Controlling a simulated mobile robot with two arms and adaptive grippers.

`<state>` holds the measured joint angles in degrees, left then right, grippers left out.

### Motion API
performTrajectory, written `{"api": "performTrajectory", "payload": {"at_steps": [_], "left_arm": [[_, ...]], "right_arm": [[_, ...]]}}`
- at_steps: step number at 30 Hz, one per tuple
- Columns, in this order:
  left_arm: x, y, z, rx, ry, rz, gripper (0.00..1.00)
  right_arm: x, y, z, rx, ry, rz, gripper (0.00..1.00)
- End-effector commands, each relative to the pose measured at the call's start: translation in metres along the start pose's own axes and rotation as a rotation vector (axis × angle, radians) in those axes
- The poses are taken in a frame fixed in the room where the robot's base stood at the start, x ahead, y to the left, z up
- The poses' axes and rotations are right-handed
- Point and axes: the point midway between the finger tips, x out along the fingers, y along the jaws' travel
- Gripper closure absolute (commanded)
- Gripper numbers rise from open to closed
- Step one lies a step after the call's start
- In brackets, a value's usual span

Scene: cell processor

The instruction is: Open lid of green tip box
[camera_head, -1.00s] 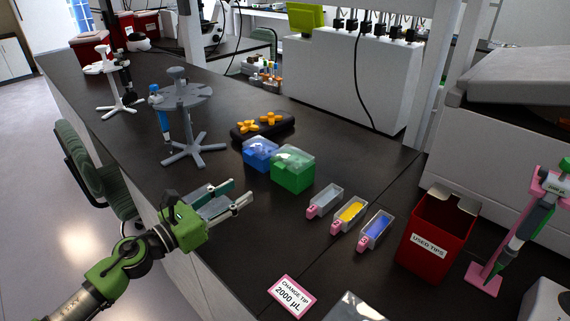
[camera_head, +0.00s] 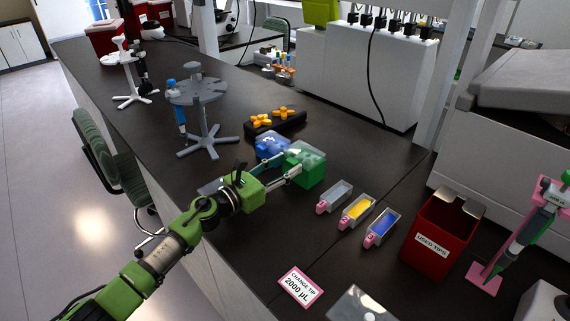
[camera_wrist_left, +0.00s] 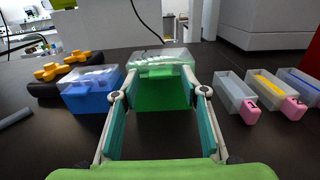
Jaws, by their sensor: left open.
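The green tip box (camera_head: 309,172) stands on the dark bench with its clear lid (camera_head: 303,151) shut. In the left wrist view the green box (camera_wrist_left: 162,94) is straight ahead, with its lid (camera_wrist_left: 160,60) on top and a front tab at the rim. My left gripper (camera_head: 279,165) is open at the near side of the box. In the left wrist view its fingers (camera_wrist_left: 160,92) frame the box left and right; I cannot tell whether they touch it. My right gripper is not in view.
A blue tip box (camera_head: 271,144) stands close on the left of the green one. Small reagent troughs (camera_head: 357,210) lie to the right, then a red used-tips bin (camera_head: 440,237). A grey pipette stand (camera_head: 204,130) is at the left. The bench front is mostly clear.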

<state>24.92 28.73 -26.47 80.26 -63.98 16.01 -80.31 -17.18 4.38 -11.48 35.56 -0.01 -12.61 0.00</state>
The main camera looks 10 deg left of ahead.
Motion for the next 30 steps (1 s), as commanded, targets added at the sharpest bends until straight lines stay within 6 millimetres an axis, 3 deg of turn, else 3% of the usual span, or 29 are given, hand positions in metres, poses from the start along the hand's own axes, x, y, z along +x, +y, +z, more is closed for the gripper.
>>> {"api": "performTrajectory", "payload": {"at_steps": [9, 14, 30], "left_arm": [[0.003, 0.0, 0.0, 0.0, 0.0, 0.0, 0.6], [0.003, 0.0, 0.0, 0.0, 0.0, 0.0, 0.99], [0.011, 0.007, 0.011, 0.007, 0.051, 0.0, 1.0]], "right_arm": [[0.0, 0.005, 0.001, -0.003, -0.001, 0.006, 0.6], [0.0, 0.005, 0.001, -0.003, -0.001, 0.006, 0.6], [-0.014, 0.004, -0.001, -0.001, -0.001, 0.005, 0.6]]}}
